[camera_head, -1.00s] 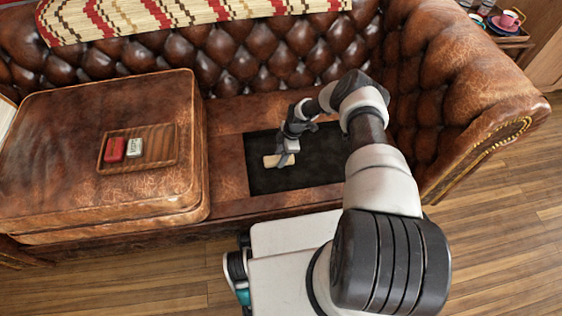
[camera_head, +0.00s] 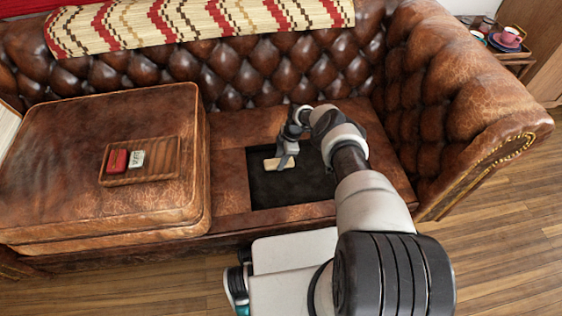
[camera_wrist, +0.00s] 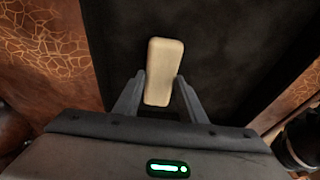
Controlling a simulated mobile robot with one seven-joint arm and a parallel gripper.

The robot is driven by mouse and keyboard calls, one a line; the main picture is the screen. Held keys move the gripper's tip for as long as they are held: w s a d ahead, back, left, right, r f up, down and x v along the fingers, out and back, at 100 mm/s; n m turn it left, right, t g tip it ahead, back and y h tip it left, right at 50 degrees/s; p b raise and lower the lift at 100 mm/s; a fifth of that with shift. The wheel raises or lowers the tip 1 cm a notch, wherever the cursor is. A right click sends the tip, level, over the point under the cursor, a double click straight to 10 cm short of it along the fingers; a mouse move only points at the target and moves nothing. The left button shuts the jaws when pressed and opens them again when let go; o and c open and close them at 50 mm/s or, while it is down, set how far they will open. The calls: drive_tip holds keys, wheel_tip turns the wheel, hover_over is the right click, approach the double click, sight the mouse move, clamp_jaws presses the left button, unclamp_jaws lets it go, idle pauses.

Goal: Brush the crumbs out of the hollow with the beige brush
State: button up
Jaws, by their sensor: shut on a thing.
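The beige brush (camera_head: 279,163) is a small pale block, held over the dark hollow (camera_head: 290,192) in the leather sofa seat. My gripper (camera_head: 284,152) is shut on it, near the left and back part of the hollow. In the wrist view the brush (camera_wrist: 163,72) sits between the two fingers of my gripper (camera_wrist: 160,92), its long side pointing away from the palm. The hollow's dark floor (camera_wrist: 225,45) lies behind it. I cannot make out any crumbs. Whether the brush touches the floor of the hollow, I cannot tell.
A thick leather cushion (camera_head: 70,210) stands left of the hollow, with a wooden tray (camera_head: 165,160) holding a red block (camera_head: 118,161) and a pale block (camera_head: 137,159). The sofa back and right armrest (camera_head: 480,130) enclose the seat. A side table with cups (camera_head: 510,38) is at the far right.

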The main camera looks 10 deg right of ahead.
drive_tip(key=shift+s+a, duration=0.1)
drive_tip(key=shift+a, duration=0.8)
drive_tip(key=s+p, duration=0.2)
drive_tip(key=shift+d+r+p, duration=0.1)
drive_tip(key=shift+r+p, duration=0.1)
drive_tip(key=shift+p, duration=0.1)
drive_tip(key=shift+s+f+p, duration=0.2)
drive_tip(key=shift+s+p, duration=0.35)
drive_tip(key=shift+s, duration=0.2)
drive_tip(key=shift+s+r+p, duration=0.1)
drive_tip(key=shift+s+p, duration=0.7)
drive_tip(key=shift+s, duration=0.2)
drive_tip(key=shift+s+f+p, duration=0.25)
drive_tip(key=shift+s+p, duration=0.1)
drive_tip(key=shift+s, duration=0.55)
drive_tip(key=shift+s+r+p, duration=0.1)
drive_tip(key=shift+s+p, duration=0.65)
drive_tip(key=shift+s, duration=1.05)
